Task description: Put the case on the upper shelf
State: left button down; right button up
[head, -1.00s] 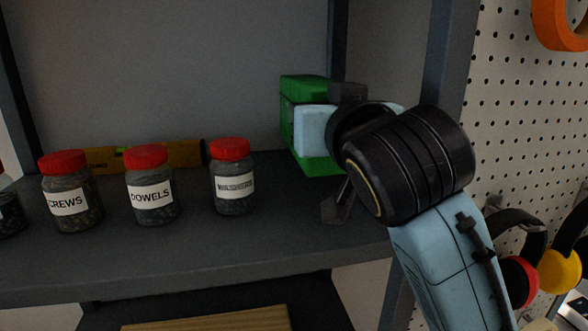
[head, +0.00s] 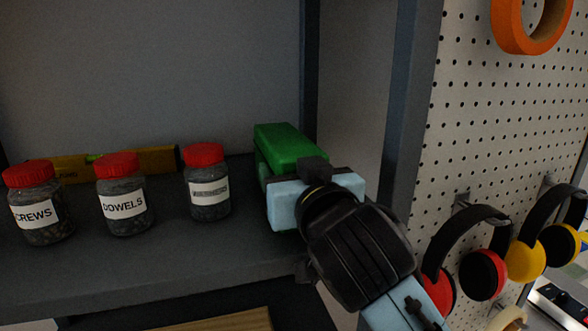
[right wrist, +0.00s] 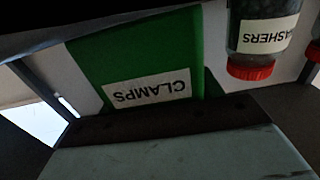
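The case is a green box (head: 287,145) at the right end of the dark grey shelf (head: 130,265), just right of the jars. In the right wrist view it fills the upper middle, with a white "CLAMPS" label (right wrist: 147,90) upside down. My right gripper (head: 300,215) is at the near side of the case and covers its near face and bottom in the head view. Whether the case's bottom touches the shelf is hidden. The fingertips are not clear in either view, so I cannot tell if they are shut on it. My left gripper is out of view.
Several red-lidded jars stand left of the case; the nearest jar (head: 207,182) is close beside it. A yellow level (head: 150,160) lies behind them. A dark post (head: 395,120) and a pegboard (head: 475,110) with earmuffs (head: 482,275) are to the right.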

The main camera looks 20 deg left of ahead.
jog(key=o, duration=0.3)
jog(key=shift+o, duration=0.2)
jog(key=shift+r, duration=0.1)
jog(key=shift+s+d+r, duration=0.1)
jog(key=shift+s, duration=0.05)
jog(key=b+v, duration=0.2)
jog(key=v, duration=0.9)
jog(key=shift+s+d, duration=0.2)
jog(key=shift+d, duration=0.05)
